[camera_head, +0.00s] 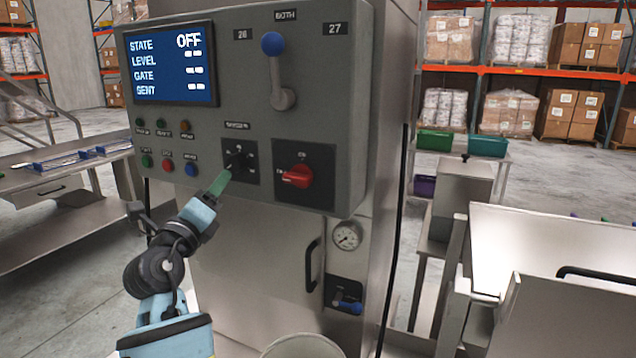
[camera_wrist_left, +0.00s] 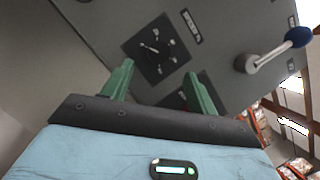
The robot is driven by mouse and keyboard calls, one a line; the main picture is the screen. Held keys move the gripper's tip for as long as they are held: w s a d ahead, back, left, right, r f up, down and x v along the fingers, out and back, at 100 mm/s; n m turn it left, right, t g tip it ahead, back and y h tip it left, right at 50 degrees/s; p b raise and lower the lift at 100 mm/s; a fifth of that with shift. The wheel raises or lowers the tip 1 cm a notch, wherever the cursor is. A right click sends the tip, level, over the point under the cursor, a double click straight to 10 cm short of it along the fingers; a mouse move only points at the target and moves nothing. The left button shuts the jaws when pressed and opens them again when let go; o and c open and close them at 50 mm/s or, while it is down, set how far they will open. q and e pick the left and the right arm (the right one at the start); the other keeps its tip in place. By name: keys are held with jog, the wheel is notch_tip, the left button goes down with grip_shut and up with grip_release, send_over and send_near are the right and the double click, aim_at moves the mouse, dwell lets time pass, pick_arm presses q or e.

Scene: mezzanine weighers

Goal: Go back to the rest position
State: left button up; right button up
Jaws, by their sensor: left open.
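My left gripper (camera_head: 219,183) is in front of the grey control panel (camera_head: 225,110), just below and left of the black selector knob (camera_head: 238,160). In the left wrist view, my gripper's two green fingers (camera_wrist_left: 160,85) are spread apart with nothing between them. The black selector's dial (camera_wrist_left: 152,48) shows beyond the fingers; any contact with it cannot be made out. My right gripper is in neither view.
The panel's screen (camera_head: 171,64) reads STATE OFF. A blue-knobbed lever (camera_head: 274,70) stands upright, and a red rotary switch (camera_head: 298,176) sits beside the selector. A steel table (camera_head: 60,205) stands left; a steel hopper (camera_head: 555,240) stands right.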

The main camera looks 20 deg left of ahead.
pick_arm(q)
jog(key=s+d+f+n+t+h, duration=0.1)
jog(key=s+d+f+n+h, duration=0.35)
jog(key=d+f, duration=0.55)
jog(key=s+f+n+g+y, duration=0.15)
jog(key=s+f+n, duration=0.4)
jog(key=f, duration=0.55)
jog(key=s+f+n+g+y, duration=0.15)
jog(key=s+f+n, duration=0.35)
jog(key=f, duration=0.6)
jog(key=s+d+f+n+g+h, duration=0.1)
jog(key=s+d+f+n+g, duration=0.3)
jog(key=s+f, duration=0.6)
jog(key=s+d+f+n+g+h, duration=0.1)
jog(key=s+d+f+n+g, duration=0.3)
jog(key=s+f, duration=0.7)
jog(key=shift+s+f+n+g+h, duration=0.35)
jog(key=shift+s+n+g, duration=0.15)
jog(key=shift+s+g, duration=0.6)
jog(key=shift+w, duration=0.1)
